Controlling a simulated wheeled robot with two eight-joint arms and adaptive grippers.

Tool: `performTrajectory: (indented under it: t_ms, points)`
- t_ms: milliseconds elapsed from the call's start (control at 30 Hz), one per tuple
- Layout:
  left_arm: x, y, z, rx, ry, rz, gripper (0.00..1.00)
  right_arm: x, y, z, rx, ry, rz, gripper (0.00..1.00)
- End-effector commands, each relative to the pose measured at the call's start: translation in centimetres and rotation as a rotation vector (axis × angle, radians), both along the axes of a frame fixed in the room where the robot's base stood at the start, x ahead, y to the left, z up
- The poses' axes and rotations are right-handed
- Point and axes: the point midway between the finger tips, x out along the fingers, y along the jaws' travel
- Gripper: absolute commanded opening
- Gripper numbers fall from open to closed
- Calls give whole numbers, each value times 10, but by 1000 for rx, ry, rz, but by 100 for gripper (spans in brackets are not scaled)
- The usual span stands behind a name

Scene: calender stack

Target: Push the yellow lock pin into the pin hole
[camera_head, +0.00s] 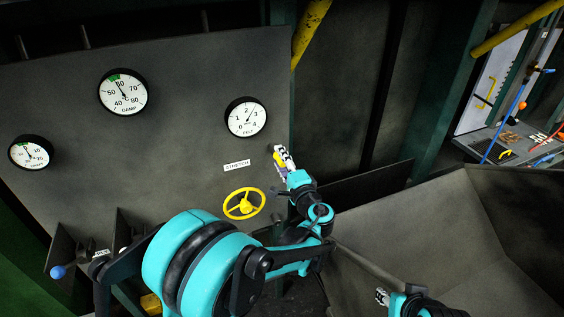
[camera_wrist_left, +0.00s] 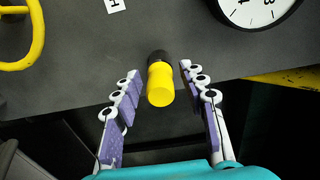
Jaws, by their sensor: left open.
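The yellow lock pin (camera_wrist_left: 160,84) stands out from the grey panel at a black collar (camera_wrist_left: 159,57) in the left wrist view. My left gripper (camera_wrist_left: 159,75) is open, with one finger on each side of the pin and visible gaps between pin and pads. In the head view my left gripper (camera_head: 284,158) is at the panel's right edge, and it largely covers the pin. The pin hole itself cannot be made out. My right gripper (camera_head: 383,297) shows only partly at the bottom of the head view, away from the panel; its opening is unclear.
The grey panel (camera_head: 190,90) carries several round gauges, a STRETCH label (camera_head: 237,165) and a yellow handwheel (camera_head: 244,204) below and left of my left gripper. A blue-knobbed lever (camera_head: 58,271) is at lower left. A large grey bin-like structure (camera_head: 420,225) stands at right.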

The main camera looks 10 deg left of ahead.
Motion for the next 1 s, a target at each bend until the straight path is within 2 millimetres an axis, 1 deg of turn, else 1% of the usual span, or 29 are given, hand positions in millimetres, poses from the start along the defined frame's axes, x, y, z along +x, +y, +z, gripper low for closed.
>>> performTrajectory:
  t_ms: [67,167,200,233,733,1000]
  points:
    - [0,0,0,0,0,0,42,0,0,0,0,0,0,40]
    - [0,0,0,0,0,0,18,0,0,0,0,0,0,40]
    - [0,0,0,0,0,0,8,0,0,0,0,0,0,40]
    - [0,0,0,0,0,0,0,0,0,0,0,0,0,40]
    - [-1,-1,0,0,0,0,0,0,0,0,0,0,0,40]
    - [-9,-7,0,0,0,-2,0,0,0,-1,0,0,0,40]
